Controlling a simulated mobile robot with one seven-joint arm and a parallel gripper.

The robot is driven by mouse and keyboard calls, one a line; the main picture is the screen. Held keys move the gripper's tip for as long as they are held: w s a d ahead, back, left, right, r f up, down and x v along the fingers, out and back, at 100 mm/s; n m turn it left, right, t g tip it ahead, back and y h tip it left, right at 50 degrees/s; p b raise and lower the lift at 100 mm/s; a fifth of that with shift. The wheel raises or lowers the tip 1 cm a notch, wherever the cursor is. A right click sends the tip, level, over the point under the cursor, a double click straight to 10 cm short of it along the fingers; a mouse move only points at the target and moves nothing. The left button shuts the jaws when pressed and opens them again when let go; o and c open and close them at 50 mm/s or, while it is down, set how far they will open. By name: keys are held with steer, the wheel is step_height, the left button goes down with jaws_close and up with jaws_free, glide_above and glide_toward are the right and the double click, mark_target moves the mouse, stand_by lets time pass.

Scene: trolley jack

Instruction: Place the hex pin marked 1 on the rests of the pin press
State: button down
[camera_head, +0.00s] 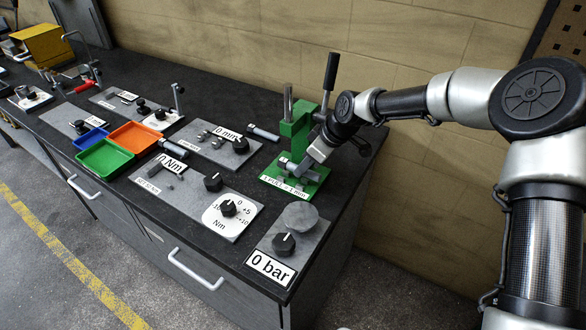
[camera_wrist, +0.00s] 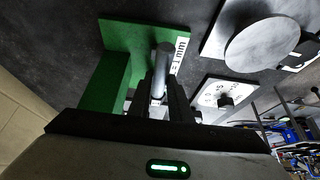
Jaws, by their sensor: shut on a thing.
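The green pin press (camera_head: 296,130) stands near the back edge of the bench, with a black-handled lever (camera_head: 330,72) and a flat green base (camera_head: 278,181). My gripper (camera_head: 297,166) is over the base, close to the press column. It is shut on a grey pin (camera_wrist: 163,62), which shows between the two dark fingers in the wrist view. In the wrist view the green base (camera_wrist: 118,33) lies just beyond the pin. The number on the pin is not readable. The fingers and the pin hide most of the rests, and I cannot tell whether the pin touches them.
Another grey pin (camera_head: 263,132) lies behind the press to the left, and one (camera_head: 173,149) lies by the orange tray (camera_head: 134,137). A gauge panel with a round grey disc (camera_head: 300,215) is in front of the press. Several instrument plates fill the bench leftward.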

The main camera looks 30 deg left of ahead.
mark_target(293, 170)
steer(key=a, duration=0.3)
steer(key=shift+w+a+r, duration=0.1)
steer(key=shift+w+a, duration=0.05)
steer(key=shift+a, duration=0.05)
steer(key=shift+a+f, duration=0.15)
steer(key=shift+f, duration=0.15)
steer(key=shift+f+p, duration=0.4)
steer(key=shift+f, duration=1.1)
steer(key=shift+f, duration=0.1)
steer(key=c, duration=1.6)
jaws_free()
steer(key=shift+f, duration=0.1)
steer(key=v, duration=1.2)
steer(key=shift+b, duration=0.3)
